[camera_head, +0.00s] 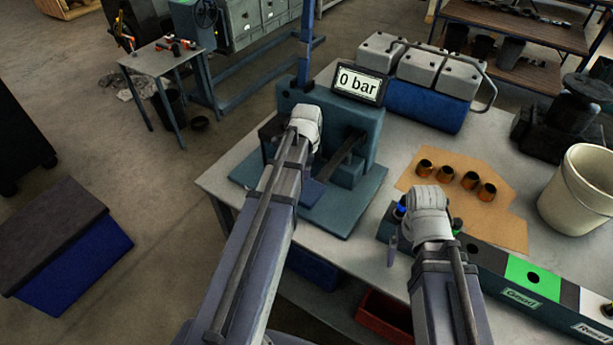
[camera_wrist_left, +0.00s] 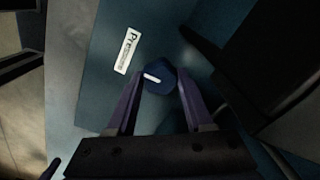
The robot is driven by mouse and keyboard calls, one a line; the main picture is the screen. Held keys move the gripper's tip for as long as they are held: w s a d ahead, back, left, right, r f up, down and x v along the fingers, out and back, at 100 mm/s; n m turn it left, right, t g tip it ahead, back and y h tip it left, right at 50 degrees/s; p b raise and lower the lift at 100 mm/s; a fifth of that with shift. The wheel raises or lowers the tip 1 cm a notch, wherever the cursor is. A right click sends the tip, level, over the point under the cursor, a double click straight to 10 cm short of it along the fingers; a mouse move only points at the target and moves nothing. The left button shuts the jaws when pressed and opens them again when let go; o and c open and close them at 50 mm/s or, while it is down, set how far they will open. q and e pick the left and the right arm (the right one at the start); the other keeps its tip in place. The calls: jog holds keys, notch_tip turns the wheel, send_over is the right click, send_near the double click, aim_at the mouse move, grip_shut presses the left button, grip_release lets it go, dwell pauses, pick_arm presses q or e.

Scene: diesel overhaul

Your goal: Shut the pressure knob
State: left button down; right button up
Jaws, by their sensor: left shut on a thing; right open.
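The pressure knob (camera_wrist_left: 158,78) is a small dark blue knob with a white pointer line, on the teal test stand beside a white label (camera_wrist_left: 128,50) that begins "Pre". In the left wrist view my left gripper (camera_wrist_left: 166,72) has one finger on each side of the knob and is shut on it. In the head view my left gripper (camera_head: 306,128) is at the stand (camera_head: 362,135) and hides the knob.
The sorting rack (camera_head: 482,262) has a green "Good" section (camera_head: 524,279). Several copper-coloured parts (camera_head: 470,180) stand on cardboard (camera_head: 512,220). A cream bucket (camera_head: 580,190) stands at right. A grey and blue unit (camera_head: 425,85) stands behind.

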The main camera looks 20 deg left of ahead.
pick_arm(q)
jog(key=shift+c, duration=1.5)
grip_release()
jog(key=shift+r, duration=0.15)
pick_arm(e)
jog(key=shift+r, duration=0.15)
pick_arm(q)
notch_tip(320, 180, up, 8)
jog(key=p, duration=0.8)
jog(key=shift+f, duration=0.2)
pick_arm(e)
notch_tip(320, 180, up, 8)
jog(key=shift+f, duration=0.25)
pick_arm(q)
jog(key=shift+f+b, duration=0.2)
jog(key=shift+b, duration=0.1)
pick_arm(e)
jog(key=shift+f, duration=0.15)
pick_arm(q)
notch_tip(320, 180, down, 8)
jog(key=b, duration=0.7)
jog(key=shift+r+b, duration=0.2)
jog(key=shift+b, duration=0.1)
pick_arm(e)
notch_tip(320, 180, down, 8)
jog(key=shift+r, duration=0.25)
